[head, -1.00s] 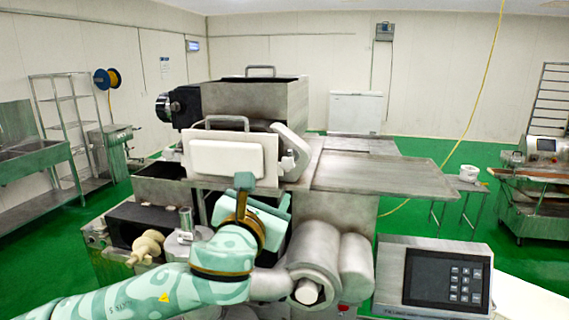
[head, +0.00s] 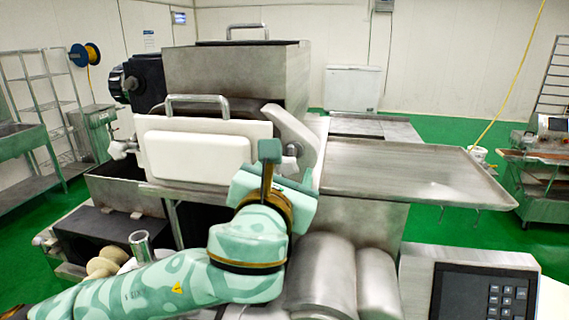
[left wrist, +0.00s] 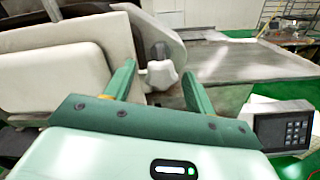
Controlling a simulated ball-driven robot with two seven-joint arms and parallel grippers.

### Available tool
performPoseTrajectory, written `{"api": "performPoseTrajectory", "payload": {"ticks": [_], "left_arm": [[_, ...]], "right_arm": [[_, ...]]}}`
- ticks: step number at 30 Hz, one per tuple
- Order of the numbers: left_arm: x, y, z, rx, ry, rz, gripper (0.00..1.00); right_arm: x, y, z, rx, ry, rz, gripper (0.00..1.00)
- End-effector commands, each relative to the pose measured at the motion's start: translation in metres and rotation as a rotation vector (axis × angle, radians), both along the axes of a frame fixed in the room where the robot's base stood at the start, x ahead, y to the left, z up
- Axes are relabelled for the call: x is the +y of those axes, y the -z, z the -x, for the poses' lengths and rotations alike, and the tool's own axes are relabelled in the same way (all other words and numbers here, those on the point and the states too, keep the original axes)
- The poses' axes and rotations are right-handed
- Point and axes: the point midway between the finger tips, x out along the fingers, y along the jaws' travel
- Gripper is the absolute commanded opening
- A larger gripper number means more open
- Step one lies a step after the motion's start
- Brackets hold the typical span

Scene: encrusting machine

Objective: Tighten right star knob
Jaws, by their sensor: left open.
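The right star knob (left wrist: 160,75) is a small white lobed knob at the right end of the white front plate (head: 240,158) of the encrusting machine. It also shows in the head view (head: 289,163), partly hidden by my gripper. My left gripper (head: 287,172) is open in front of it. In the left wrist view its two green fingers (left wrist: 158,74) stand apart, with the knob showing between their tips. I cannot tell how close the fingertips are to the knob. My right gripper is in neither view.
A flat metal tray (head: 420,170) extends to the right of the knob. Metal rollers (head: 322,275) and a control panel (head: 488,295) lie below right. The left star knob (head: 122,150) is at the plate's other end. A metal hopper (head: 235,75) stands above.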

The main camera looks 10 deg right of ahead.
Motion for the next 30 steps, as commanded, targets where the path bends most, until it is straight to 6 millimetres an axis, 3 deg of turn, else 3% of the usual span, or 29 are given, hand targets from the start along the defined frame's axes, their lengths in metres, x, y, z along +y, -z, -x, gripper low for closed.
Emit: {"api": "performPoseTrajectory", "payload": {"ticks": [8, 13, 14, 30], "left_arm": [[0.0, 0.0, 0.001, 0.0, 0.0, 0.0, 0.55], [0.0, 0.0, 0.001, 0.0, 0.0, 0.0, 0.13], [0.0, 0.0, 0.001, 0.0, 0.0, 0.0, 0.1], [0.0, -0.001, 0.0, 0.058, -0.001, 0.128, 0.1]], "right_arm": [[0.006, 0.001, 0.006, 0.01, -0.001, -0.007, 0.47], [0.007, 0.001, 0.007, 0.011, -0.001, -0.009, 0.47], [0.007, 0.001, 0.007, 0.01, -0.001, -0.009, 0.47], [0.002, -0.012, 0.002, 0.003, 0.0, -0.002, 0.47]]}}
